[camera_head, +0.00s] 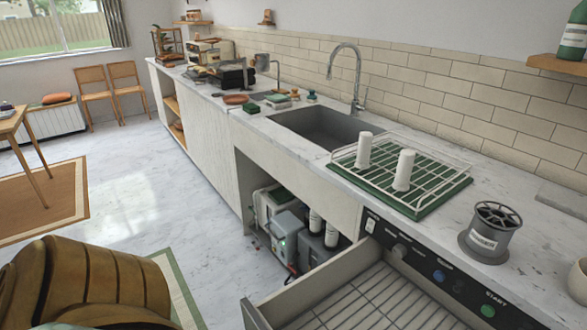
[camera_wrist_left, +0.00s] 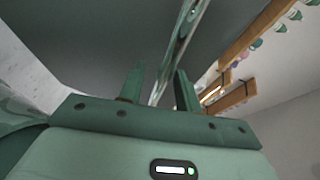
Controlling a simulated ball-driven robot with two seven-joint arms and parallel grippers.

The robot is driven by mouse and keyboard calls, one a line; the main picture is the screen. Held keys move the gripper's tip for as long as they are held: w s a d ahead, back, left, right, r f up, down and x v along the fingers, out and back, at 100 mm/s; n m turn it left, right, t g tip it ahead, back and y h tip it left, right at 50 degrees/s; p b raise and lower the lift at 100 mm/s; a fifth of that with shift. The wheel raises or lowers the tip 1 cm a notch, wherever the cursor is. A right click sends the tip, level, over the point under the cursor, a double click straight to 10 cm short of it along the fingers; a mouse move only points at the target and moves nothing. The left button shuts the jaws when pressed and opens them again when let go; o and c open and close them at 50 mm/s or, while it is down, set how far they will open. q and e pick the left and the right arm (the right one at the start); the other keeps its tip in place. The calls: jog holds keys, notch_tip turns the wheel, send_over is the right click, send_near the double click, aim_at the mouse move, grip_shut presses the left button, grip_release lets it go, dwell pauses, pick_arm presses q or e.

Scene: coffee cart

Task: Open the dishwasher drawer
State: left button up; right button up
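The dishwasher drawer (camera_head: 318,282) is at the bottom right of the head view. It stands pulled out from under the counter, with a slatted rack (camera_head: 372,303) showing inside; its near part is cut off by the frame. The dishwasher's dark control panel (camera_head: 440,272) with knob and buttons is above it. My left gripper (camera_wrist_left: 160,82) shows in the left wrist view, its two green fingers apart. A pale metallic strip shows between and beyond them; I cannot tell whether it touches them. Neither gripper shows in the head view.
The counter above holds a green drying rack (camera_head: 432,205) with two white cylinders, a grey holder (camera_head: 490,232) and a sink (camera_head: 318,130). An open bay (camera_head: 292,225) with machines lies left of the drawer. A brown padded seat (camera_head: 85,285) is at lower left; marble floor lies between.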

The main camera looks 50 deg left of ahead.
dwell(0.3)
pick_arm(q)
jog(key=p+v, duration=0.1)
jog(key=v, duration=1.5)
jog(key=shift+p, duration=0.35)
jog(key=shift+s+a, duration=0.1)
